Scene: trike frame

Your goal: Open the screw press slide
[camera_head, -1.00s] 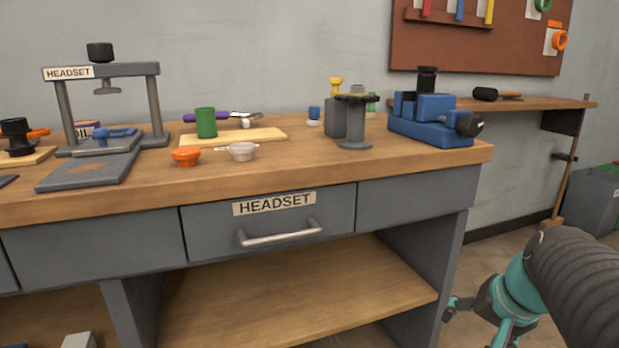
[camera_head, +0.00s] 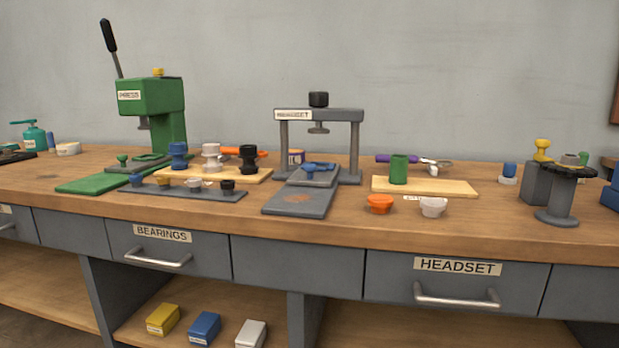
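The grey screw press (camera_head: 320,114) stands on the bench near the middle of the view. It has two posts, a crossbar labelled HEADSET and a black knob (camera_head: 318,99) on top of its screw. Its slide, a grey plate (camera_head: 313,181) with a blue handle (camera_head: 318,167), sits at the back of the track, by the posts and below the screw. The front of the grey track (camera_head: 298,203) is bare and reaches toward the bench's front edge. My gripper is not in view now.
A green lever press (camera_head: 152,97) stands to the left, with a green-handled slide. A dark strip (camera_head: 185,192) with small cups lies left of the track. An orange cup (camera_head: 380,204) and a white cup (camera_head: 433,207) stand right. Drawers with handles run below the bench top.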

